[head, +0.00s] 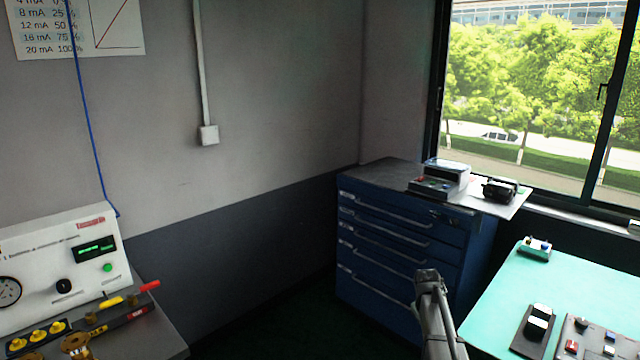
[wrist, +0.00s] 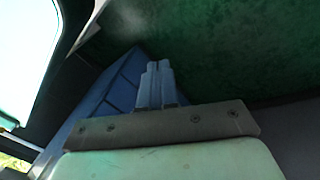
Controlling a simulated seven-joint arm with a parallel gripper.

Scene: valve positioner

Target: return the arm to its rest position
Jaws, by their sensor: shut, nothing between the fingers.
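My gripper (head: 428,278) is the grey shape at the lower middle right of the head view. It is in front of the blue drawer cabinet and left of the mint-green table top. In the wrist view my gripper (wrist: 158,68) has its two fingers together with nothing between them. The fingers show against the blue cabinet side and the dark green floor. Most of my arm is outside the head view.
The blue drawer cabinet (head: 400,240) carries a small instrument box (head: 446,177) and a black device (head: 502,190). The mint-green table (head: 500,290) holds small devices at right. A white test panel (head: 60,262) and tools are at left. Dark floor (head: 270,320) lies open between.

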